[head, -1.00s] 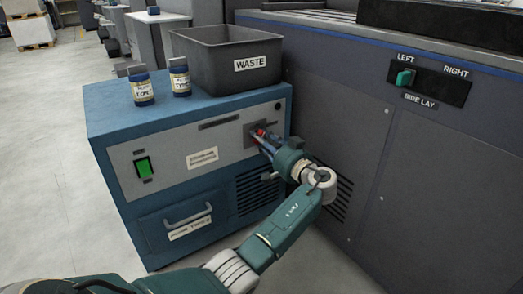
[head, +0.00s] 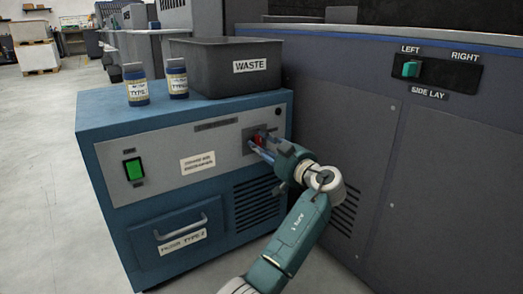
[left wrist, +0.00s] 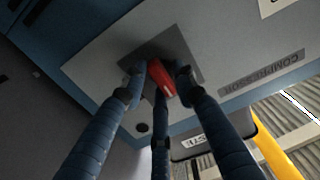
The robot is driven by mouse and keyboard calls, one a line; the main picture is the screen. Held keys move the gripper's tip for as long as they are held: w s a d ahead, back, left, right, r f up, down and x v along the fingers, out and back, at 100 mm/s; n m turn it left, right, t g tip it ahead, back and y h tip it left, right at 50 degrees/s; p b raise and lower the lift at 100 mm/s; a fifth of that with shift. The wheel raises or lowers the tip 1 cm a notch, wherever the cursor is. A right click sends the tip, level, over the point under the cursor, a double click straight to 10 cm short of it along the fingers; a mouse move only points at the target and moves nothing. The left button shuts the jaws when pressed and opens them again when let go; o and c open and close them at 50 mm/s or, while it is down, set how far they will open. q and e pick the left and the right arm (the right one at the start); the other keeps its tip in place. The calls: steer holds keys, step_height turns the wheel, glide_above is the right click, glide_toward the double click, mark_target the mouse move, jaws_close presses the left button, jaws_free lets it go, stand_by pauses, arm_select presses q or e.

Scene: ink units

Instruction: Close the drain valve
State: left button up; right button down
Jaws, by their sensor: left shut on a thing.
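The red valve handle (head: 259,138) sits on a dark square plate at the upper right of the blue cabinet's grey front panel. In the left wrist view the red handle (left wrist: 161,79) lies between the fingers, at a slant across the dark plate (left wrist: 180,50). My left gripper (head: 261,148) reaches it from the lower right and is shut on it; its fingertips also show in the left wrist view (left wrist: 160,76). The fingers partly hide the handle in the head view. My right gripper is not in view.
The blue cabinet (head: 100,125) carries a dark WASTE bin (head: 215,75) and two small jars (head: 135,90), (head: 177,80). Its front has a green switch (head: 134,168) and a drawer (head: 181,226). A large grey machine (head: 375,160) stands close on the right. Floor is free at left.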

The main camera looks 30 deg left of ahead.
arm_select(q)
steer(key=shift+w+d, duration=0.2)
steer(key=shift+d, duration=0.05)
steer(key=o, duration=1)
steer(key=shift+w+d, duration=0.1)
steer(key=shift+c, duration=0.2)
steer(key=v, duration=1.2)
steer(key=shift+f, duration=0.1)
